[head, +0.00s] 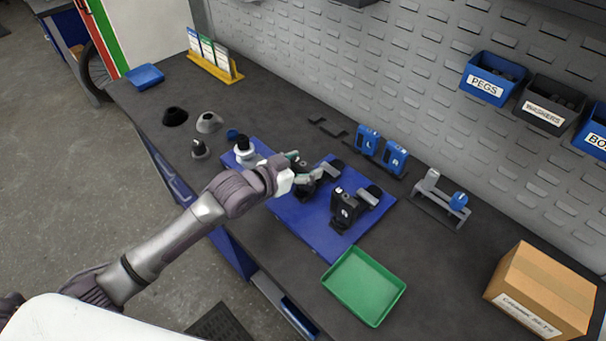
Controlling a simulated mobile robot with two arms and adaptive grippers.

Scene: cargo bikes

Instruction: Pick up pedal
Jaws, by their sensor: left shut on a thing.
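My left gripper (300,172) reaches over the blue mat (304,231) and is shut on a black pedal (306,190), which the gripper partly hides. I cannot tell whether this pedal is lifted off the mat. A second black pedal (345,208) with a pale mark stands on the mat to the right, beside a grey arm with a dark end (370,196). A similar grey piece (330,169) shows just behind the gripper. My right gripper is not in view.
Two blue blocks (395,159) stand in a dark holder behind the mat. A green tray (364,286) lies in front, a cardboard box (543,288) at right. A grey stand (440,201) is at back right.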

